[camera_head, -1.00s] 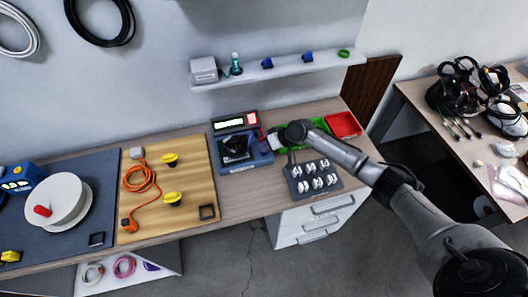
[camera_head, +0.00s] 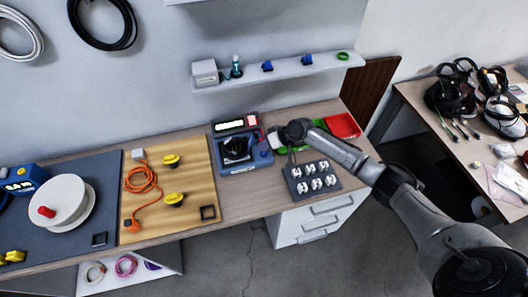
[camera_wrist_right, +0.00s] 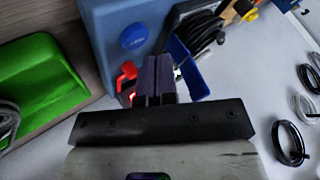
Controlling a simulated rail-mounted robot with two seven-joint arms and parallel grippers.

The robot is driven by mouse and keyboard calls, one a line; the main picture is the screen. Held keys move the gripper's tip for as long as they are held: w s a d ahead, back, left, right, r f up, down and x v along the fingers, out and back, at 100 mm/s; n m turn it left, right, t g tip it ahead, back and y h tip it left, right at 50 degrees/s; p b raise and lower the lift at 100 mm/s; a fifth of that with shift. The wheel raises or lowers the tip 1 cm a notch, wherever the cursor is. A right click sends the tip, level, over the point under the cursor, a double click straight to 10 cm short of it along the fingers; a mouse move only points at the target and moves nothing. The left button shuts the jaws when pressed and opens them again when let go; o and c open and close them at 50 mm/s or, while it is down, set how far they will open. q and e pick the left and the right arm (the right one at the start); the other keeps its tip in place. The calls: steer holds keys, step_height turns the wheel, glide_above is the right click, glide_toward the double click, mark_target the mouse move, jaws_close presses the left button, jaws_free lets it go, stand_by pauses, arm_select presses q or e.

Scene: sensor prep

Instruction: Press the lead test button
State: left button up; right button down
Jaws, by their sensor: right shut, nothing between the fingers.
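The blue tester (camera_head: 245,163) stands on the workbench with a lit display (camera_head: 229,125) and a dark recess. In the right wrist view, a blue housing (camera_wrist_right: 95,22) carries a round blue button (camera_wrist_right: 133,38). I cannot read any label on it. My right gripper (camera_wrist_right: 153,72) is shut and empty, its dark fingers just below the button in the picture. Whether they touch the housing is unclear. In the head view the right gripper (camera_head: 274,138) is at the tester's right side. My left gripper is not in view.
Red (camera_head: 343,125) and green (camera_head: 317,127) bins stand right of the tester. A dark tray with several white parts (camera_head: 295,187) lies in front of them. A wooden board (camera_head: 190,225) with an orange cable (camera_head: 141,180) is to the left. A shelf (camera_head: 285,75) hangs above.

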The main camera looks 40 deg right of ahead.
steer(key=shift+r, duration=0.1)
steer(key=shift+r+p, duration=0.45)
steer(key=shift+p, duration=0.05)
step_height(320, 180, up, 4)
steer(key=p, duration=0.3)
stand_by(0.6)
